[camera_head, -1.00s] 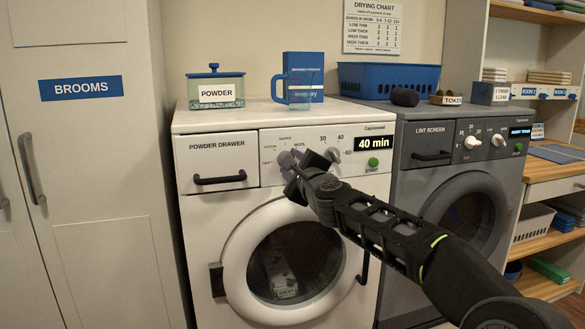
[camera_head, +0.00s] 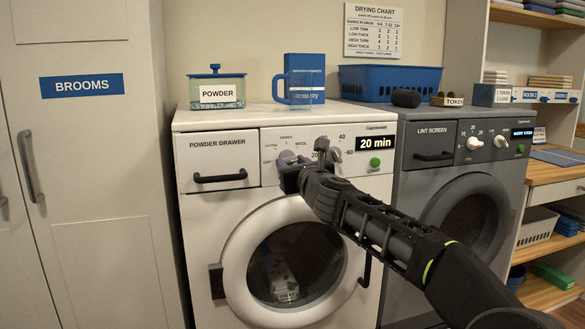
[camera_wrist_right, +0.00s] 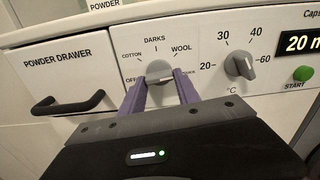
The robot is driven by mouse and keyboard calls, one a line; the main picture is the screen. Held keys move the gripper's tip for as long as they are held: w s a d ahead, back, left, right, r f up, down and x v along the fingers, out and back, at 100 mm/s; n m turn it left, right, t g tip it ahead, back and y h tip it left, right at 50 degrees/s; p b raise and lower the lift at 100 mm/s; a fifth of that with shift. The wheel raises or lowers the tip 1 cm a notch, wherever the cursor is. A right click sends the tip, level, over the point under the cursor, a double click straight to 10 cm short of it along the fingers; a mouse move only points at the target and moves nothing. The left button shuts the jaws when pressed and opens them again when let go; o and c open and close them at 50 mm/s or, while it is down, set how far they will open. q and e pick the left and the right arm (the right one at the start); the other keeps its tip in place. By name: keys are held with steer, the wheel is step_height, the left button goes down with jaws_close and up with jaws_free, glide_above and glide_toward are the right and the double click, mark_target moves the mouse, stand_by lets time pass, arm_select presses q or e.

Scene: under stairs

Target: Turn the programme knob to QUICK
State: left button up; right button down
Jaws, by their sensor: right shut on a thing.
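The programme knob (camera_head: 287,156) is a round grey dial on the white washing machine's panel, and it also shows in the right wrist view (camera_wrist_right: 158,71). Labels around it read OFF, COTTON, DARKS and WOOL; the QUICK label (camera_wrist_right: 189,72) at its right is partly hidden by a finger. My right gripper (camera_wrist_right: 160,84) has its purple fingers on either side of the knob and is shut on it; the gripper shows in the head view (camera_head: 294,165) too. The exact pointer direction is hard to tell. The display (camera_head: 379,143) reads 20 min. My left gripper is not in view.
The temperature knob (camera_wrist_right: 239,63) is close to the right of the gripper, with the green START button (camera_wrist_right: 303,73) beyond it. The powder drawer handle (camera_wrist_right: 68,103) sticks out at the left. A grey dryer (camera_head: 465,180) stands to the right.

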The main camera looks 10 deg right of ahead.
steer(key=shift+a+f+m+b, duration=0.15)
steer(key=shift+m+b, duration=0.2)
steer(key=shift+m, duration=1.25)
steer(key=c, duration=0.9)
jaws_free()
steer(key=shift+s+b, duration=0.3)
steer(key=shift+s, duration=0.25)
steer(key=s, duration=0.2)
steer(key=s+b, duration=0.1)
steer(key=s, duration=0.1)
steer(key=s+b, duration=0.1)
steer(key=s, duration=0.1)
steer(key=shift+s+d, duration=0.3)
steer(key=shift+s, duration=0.05)
